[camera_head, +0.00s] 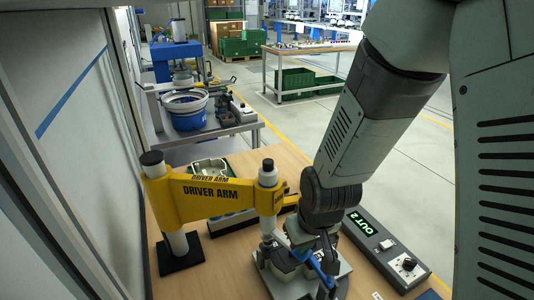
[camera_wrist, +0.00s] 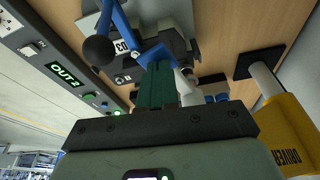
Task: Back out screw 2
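My gripper (camera_wrist: 158,72) points down at the fixture (camera_wrist: 175,25) on the bench; its green fingers look closed together, with nothing clearly held between them. In the head view my gripper end is over the grey fixture plate (camera_head: 333,279), and my wrist hides much of the fixture. A blue lever (camera_wrist: 118,22) with a black ball knob (camera_wrist: 98,50) is just beside the fingertips; whether they touch cannot be told. The yellow driver arm (camera_head: 215,195) stands left of my gripper, its spindle (camera_head: 268,180) near the fixture. Screw 2 cannot be made out.
A control box (camera_head: 385,248) reading "OUT 2" lies to the right; its lit display (camera_wrist: 65,74) and buttons show in the wrist view. Behind the driver arm is a pale green part (camera_head: 210,168). A blue-and-white bowl (camera_head: 186,110) stands on a farther table.

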